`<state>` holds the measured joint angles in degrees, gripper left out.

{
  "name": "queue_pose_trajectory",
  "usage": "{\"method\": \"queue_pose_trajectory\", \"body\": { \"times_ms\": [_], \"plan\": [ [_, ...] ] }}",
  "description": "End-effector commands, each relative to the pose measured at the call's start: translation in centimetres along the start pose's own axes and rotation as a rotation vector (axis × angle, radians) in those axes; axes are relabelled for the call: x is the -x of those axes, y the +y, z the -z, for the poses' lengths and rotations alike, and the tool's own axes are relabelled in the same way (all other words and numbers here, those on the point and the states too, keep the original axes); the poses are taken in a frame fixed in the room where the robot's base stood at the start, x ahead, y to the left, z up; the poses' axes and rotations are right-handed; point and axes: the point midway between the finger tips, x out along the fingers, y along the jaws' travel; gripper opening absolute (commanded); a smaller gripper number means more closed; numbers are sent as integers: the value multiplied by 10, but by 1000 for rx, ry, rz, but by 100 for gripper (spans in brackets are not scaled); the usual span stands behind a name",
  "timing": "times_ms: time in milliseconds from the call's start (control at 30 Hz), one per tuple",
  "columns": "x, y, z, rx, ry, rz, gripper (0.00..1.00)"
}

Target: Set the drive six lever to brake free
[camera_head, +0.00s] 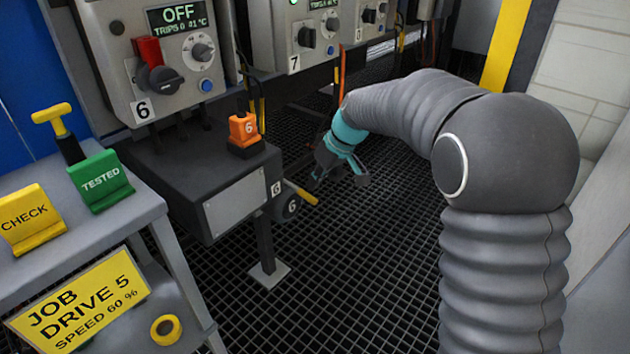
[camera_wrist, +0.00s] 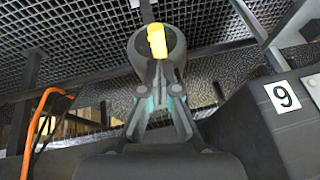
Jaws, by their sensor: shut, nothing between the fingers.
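The handle points right and slightly down in the head view. My gripper (camera_head: 340,177) is just right of it and above the floor. In the wrist view the yellow handle (camera_wrist: 157,40) shows beyond my gripper's fingertips (camera_wrist: 161,72), in front of a dark round part. My fingers are shut and empty. Contact with the handle cannot be told. The brake position's marking is not readable.
The drive six panel (camera_head: 115,65) reads OFF, with a red part at its switch. The drive seven panel (camera_head: 285,40) is behind. A side table (camera_head: 110,225) holds CHECK and TESTED signs. Grating floor is open right of the lever.

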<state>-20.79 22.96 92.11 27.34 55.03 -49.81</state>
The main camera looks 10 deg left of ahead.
Motion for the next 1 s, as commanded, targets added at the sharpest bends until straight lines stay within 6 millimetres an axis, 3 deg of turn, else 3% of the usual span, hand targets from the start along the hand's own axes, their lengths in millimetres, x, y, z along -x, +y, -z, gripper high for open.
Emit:
{"method": "queue_pose_trajectory", "body": {
  "times_ms": [567,833,1000],
  "plan": [
    [11,-1,4,0,0,0,0],
    [54,-2,16,0,2,-2,0],
    [80,4,-8,-2,2,-3,0]
  ]
}}
